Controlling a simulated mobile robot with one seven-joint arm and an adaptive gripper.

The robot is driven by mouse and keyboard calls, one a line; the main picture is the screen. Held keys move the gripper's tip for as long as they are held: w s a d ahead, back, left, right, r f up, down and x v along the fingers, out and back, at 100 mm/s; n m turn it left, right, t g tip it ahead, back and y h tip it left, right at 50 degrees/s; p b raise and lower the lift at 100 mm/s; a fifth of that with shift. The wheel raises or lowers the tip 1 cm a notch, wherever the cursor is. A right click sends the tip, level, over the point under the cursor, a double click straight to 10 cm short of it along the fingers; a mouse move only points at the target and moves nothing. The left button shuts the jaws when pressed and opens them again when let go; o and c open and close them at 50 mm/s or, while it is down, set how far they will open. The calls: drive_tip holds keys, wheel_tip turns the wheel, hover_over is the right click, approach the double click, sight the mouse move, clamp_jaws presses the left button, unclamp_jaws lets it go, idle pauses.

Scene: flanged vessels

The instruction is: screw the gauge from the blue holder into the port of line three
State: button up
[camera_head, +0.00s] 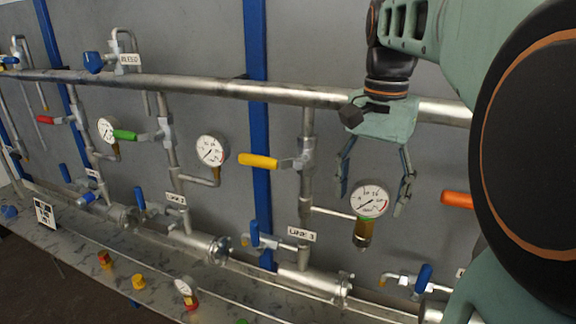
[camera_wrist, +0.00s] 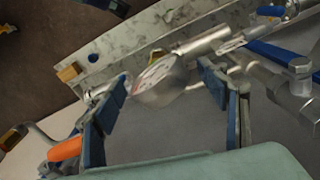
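A round white-faced gauge (camera_head: 368,199) stands upright at the end of the side pipe of line three (camera_head: 332,212), above a brass-coloured fitting (camera_head: 363,235). I cannot tell how far its thread sits in the port. My gripper (camera_head: 373,198) points down over it, with one finger on each side. In the wrist view the gauge (camera_wrist: 160,80) shows between the fingers (camera_wrist: 165,92), with gaps on both sides, so my gripper looks open. A blue round spot (camera_wrist: 93,58) on the bench in the wrist view may be the blue holder; I cannot be sure.
Line three has a yellow valve handle (camera_head: 259,161) and a "LINE 3" label (camera_head: 302,235). An orange handle (camera_head: 457,200) is close to the right of my gripper. A yellow holder (camera_head: 138,281) is nearby.

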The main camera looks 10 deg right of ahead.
drive_tip(key=shift+o, duration=0.3)
wheel_tip(320, 180, up, 12)
idle(0.6)
